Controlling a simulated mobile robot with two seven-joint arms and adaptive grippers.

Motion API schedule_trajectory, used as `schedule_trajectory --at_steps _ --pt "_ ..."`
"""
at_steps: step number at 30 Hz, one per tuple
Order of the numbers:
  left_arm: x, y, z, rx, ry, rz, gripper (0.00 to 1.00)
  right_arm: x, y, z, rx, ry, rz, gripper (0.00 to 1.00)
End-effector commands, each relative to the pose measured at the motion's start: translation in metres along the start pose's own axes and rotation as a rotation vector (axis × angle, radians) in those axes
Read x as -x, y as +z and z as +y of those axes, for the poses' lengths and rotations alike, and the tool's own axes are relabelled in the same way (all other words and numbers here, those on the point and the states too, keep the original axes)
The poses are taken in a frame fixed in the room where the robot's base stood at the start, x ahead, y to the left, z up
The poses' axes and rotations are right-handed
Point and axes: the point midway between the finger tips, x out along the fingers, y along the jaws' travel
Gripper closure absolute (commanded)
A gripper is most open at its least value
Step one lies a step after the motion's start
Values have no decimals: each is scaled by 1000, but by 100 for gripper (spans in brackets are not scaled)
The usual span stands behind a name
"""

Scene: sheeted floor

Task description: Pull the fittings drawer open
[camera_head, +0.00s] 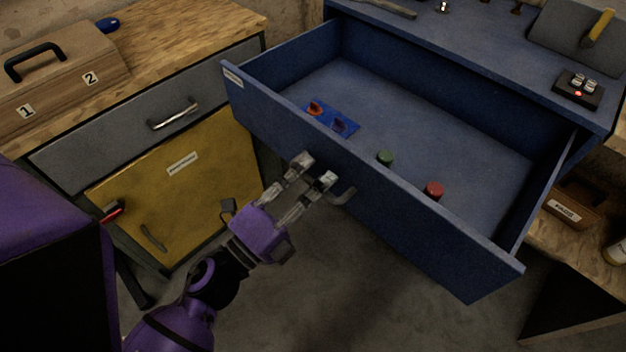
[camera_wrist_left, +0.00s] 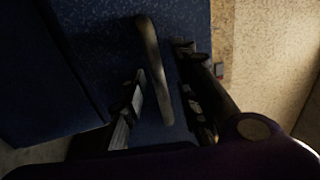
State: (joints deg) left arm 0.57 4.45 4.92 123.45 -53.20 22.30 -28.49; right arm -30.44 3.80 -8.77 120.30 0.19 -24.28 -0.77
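The blue fittings drawer (camera_head: 400,205) stands well out from the blue cabinet, with its inside in view. A label (camera_head: 232,75) is at the left end of its front. Its bar handle (camera_head: 343,194) shows at the middle of the front. My left gripper (camera_head: 315,169) is at the drawer front by the handle, with its fingers apart. In the left wrist view the handle (camera_wrist_left: 152,70) stands between the two parted fingers (camera_wrist_left: 162,98), and I see no clear contact. My right gripper is in neither view.
In the drawer are a blue tray (camera_head: 340,122) with small parts, a green cap (camera_head: 386,158) and a red cap (camera_head: 434,189). A wooden bench with a grey drawer (camera_head: 95,150) and yellow door (camera_head: 215,185) stands left. A black box (camera_head: 578,90) is on the cabinet top.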

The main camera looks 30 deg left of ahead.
Motion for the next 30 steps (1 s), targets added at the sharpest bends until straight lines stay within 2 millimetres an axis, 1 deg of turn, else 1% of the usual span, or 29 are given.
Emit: schedule_trajectory --at_steps 7,11,14,21,24,27,30 --pt "1 0 0 0 0 0 71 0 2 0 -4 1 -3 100" --pt "11 1 1 0 4 -2 71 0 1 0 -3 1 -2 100" --pt "28 0 1 2 4 -4 71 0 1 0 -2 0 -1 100" --pt "80 1 1 0 6 -4 71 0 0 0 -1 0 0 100" --pt "98 0 1 0 5 -3 71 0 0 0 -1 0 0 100" --pt "111 0 1 1 4 -2 71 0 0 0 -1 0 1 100" --pt "118 0 1 0 3 -1 71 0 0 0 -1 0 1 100"
